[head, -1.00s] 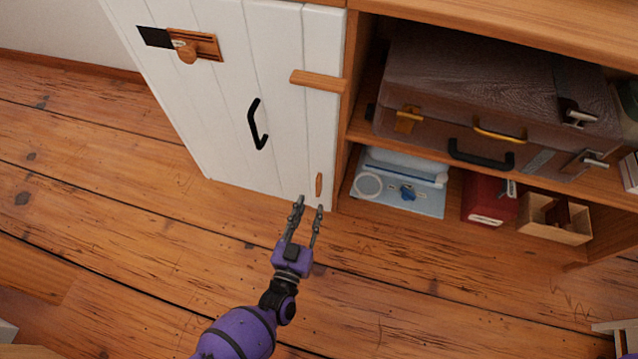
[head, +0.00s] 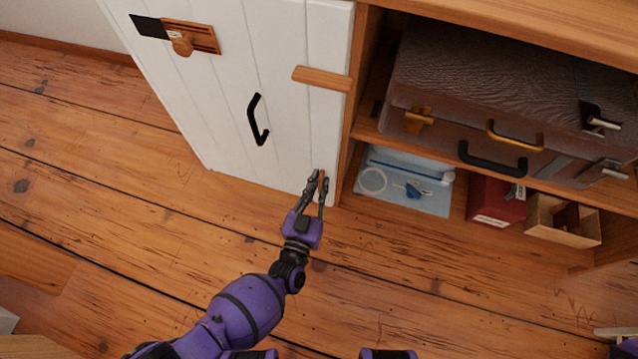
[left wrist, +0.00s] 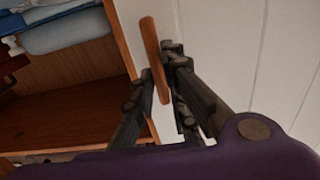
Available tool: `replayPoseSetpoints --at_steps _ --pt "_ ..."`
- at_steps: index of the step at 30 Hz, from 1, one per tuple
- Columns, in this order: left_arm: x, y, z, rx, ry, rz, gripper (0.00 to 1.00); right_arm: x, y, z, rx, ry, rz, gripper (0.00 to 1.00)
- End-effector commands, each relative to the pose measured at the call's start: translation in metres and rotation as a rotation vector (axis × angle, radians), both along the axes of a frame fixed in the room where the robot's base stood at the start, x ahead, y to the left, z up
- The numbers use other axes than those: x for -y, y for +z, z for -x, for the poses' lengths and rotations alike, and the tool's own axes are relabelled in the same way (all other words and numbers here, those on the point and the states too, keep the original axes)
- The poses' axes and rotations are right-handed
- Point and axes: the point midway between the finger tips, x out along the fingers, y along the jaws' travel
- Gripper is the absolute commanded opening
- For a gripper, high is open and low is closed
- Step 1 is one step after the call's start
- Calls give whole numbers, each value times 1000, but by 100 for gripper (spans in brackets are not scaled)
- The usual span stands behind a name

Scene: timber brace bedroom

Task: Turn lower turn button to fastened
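The lower turn button is a small upright wooden bar (head: 322,175) low on the right edge of the white cupboard door (head: 230,75). In the left wrist view this bar (left wrist: 151,48) stands upright, slightly tilted, beside the door's edge. My left gripper (head: 319,182) is at the bar and partly hides it in the head view. In the left wrist view my gripper's fingers (left wrist: 158,68) are apart, one on each side of the bar's lower part. I cannot tell whether they touch it. My right gripper is not in view.
An upper wooden turn button (head: 321,79) lies across the door's edge. The door has a black handle (head: 258,120) and a wooden latch (head: 190,36). Open shelves to the right hold a suitcase (head: 480,75), a red box (head: 496,201) and a wooden box (head: 563,221). The floor in front is clear.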

Motion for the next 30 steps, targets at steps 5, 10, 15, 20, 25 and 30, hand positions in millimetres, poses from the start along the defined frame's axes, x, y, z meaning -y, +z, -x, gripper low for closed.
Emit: replayPoseSetpoints --at_steps 5,10,15,20,25,30 --pt "0 0 0 0 0 0 0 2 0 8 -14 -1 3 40" --pt "0 0 0 -2 0 7 0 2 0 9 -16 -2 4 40" --pt "-1 -1 0 -15 1 48 0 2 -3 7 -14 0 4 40" --pt "-2 -2 0 -45 1 133 0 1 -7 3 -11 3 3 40" --pt "-4 -3 -1 -88 1 267 0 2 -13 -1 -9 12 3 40" --pt "-6 -4 -1 -138 1 421 0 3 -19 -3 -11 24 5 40"
